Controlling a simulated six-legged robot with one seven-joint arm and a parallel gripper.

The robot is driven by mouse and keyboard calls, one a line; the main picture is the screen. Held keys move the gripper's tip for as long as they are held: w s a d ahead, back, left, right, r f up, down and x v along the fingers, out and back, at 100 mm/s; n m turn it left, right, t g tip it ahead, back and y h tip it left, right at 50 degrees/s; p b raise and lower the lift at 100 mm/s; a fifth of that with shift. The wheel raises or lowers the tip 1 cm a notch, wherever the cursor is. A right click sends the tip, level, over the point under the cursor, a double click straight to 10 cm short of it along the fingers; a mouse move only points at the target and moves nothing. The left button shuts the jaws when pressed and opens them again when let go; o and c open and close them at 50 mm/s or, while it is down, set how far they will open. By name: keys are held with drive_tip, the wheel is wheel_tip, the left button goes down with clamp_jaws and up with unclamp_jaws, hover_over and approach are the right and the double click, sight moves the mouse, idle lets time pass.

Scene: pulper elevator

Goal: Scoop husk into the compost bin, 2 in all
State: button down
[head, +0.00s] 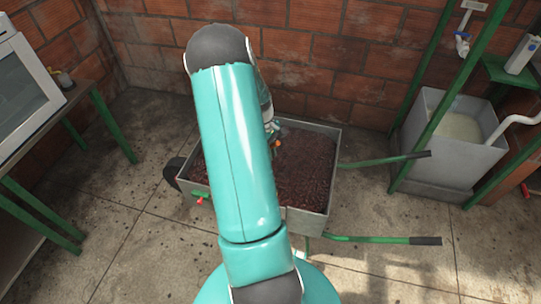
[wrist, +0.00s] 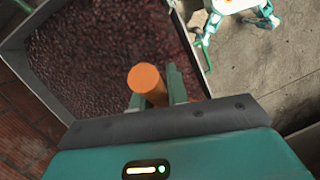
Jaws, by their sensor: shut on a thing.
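Dark reddish-brown husk (head: 305,165) fills a grey metal cart (head: 307,222) with green handles in the head view. The husk (wrist: 95,45) also shows in the wrist view, inside the cart's grey walls (wrist: 22,48). My gripper (wrist: 153,88) is over the husk, its green fingers shut on an orange cylindrical handle (wrist: 146,79). The tool's lower part is hidden, so I cannot tell whether it touches or carries husk. In the head view my teal arm covers the cart's middle and most of my gripper (head: 274,140). I cannot make out a compost bin.
A grey tank (head: 455,150) of pale liquid with a white pipe stands at right by a green frame (head: 440,90). A table with green legs (head: 112,125) holds a white appliance (head: 28,85) at left. Brick walls close the back. Concrete floor (head: 120,220) is open at front left.

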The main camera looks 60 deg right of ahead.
drive_tip(key=shift+r, duration=0.15)
drive_tip(key=f+t+y, duration=0.2)
drive_tip(key=y, duration=0.1)
drive_tip(key=s+d+f+t+y, duration=0.1)
drive_tip(key=f, duration=0.1)
drive_tip(key=shift+d+n, duration=0.1)
drive_tip(key=shift+n, duration=0.3)
drive_tip(key=shift+t, duration=0.3)
